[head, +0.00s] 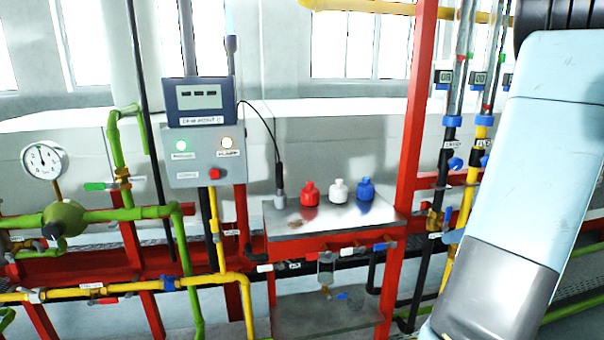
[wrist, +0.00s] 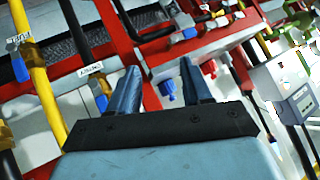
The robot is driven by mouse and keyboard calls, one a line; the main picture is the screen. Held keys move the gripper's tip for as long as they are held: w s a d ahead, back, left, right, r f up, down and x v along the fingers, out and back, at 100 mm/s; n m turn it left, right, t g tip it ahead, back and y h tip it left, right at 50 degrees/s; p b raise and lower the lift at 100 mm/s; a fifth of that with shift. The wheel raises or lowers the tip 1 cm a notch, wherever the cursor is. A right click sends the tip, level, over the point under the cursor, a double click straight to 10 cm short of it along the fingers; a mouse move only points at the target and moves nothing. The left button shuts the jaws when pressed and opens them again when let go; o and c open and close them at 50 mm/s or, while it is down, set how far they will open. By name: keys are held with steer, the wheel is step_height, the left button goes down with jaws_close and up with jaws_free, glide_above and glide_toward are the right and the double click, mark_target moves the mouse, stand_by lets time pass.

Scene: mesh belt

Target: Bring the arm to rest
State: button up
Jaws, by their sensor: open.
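My arm (head: 535,170) shows as a large pale blue link with a dark grey section, slanting down the right side of the head view. The gripper end is out of that view. In the wrist view my gripper (wrist: 160,68) has its two blue-grey fingers spread apart with nothing held between them. Beyond the fingers are red frame bars and a small blue fitting (wrist: 166,88); I cannot tell how far off they are.
A metal shelf (head: 325,222) carries red (head: 310,195), white (head: 338,191) and blue (head: 365,190) bottles. A grey control box (head: 205,150), a gauge (head: 44,160), green and yellow pipes and a red post (head: 412,130) stand around. Upright pipes (head: 457,100) are close beside my arm in the picture.

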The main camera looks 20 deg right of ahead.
steer(key=a+r+g+h, duration=0.15)
steer(key=a+r, duration=0.25)
steer(key=a, duration=0.6)
steer(key=a+r+g+y, duration=0.1)
steer(key=a+r+g, duration=0.25)
steer(key=a, duration=0.65)
steer(key=s+a+r+t+h, duration=0.1)
steer(key=s+a+r+h, duration=0.1)
steer(key=s+a+r, duration=0.2)
steer(key=s+a+r+m+t+h, duration=0.1)
steer(key=s+a+r+h, duration=0.2)
steer(key=s+a, duration=0.2)
steer(key=a, duration=0.3)
steer(key=shift+r, duration=0.4)
